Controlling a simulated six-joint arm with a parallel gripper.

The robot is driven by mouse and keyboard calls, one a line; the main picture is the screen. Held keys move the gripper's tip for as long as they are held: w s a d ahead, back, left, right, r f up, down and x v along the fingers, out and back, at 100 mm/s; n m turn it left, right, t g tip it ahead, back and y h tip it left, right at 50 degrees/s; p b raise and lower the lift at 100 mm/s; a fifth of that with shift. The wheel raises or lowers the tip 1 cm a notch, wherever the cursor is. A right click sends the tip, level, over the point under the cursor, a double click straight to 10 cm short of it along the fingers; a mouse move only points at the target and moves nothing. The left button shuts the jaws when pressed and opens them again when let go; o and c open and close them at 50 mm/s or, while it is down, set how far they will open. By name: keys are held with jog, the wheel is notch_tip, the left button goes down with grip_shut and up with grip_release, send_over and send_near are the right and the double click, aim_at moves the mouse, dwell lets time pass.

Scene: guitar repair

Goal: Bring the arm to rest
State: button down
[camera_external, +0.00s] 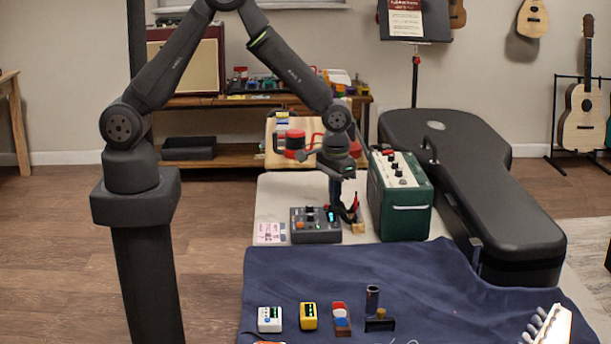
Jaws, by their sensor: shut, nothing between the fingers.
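My gripper (347,214) points down over the workbench, at the right end of a dark grey pedal box (316,226) with knobs and a small lit display. The fingers are shut with nothing between them. My gripper is close to the box and to the left of a green amplifier (404,222); whether it touches the box cannot be told from this view. A small yellow item (358,228) lies just below the fingertips.
A black guitar case (480,190) lies right of the amplifier. A blue cloth (440,290) covers the front of the bench, with white (270,319) and yellow (309,316) pedals, picks and a guitar headstock (548,325) on it. Pink-printed paper (270,232) lies left of the box.

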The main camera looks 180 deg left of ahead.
jog(key=shift+r, duration=0.1)
jog(key=d+r+m+y, duration=0.1)
jog(key=d+r+m, duration=0.1)
jog(key=r, duration=0.5)
jog(key=d+r+m, duration=0.2)
jog(key=r+m, duration=0.2)
jog(key=r, duration=0.3)
jog(key=shift+d+r+y, duration=0.2)
jog(key=shift+r+y, duration=0.05)
jog(key=shift+y, duration=0.15)
dwell(0.8)
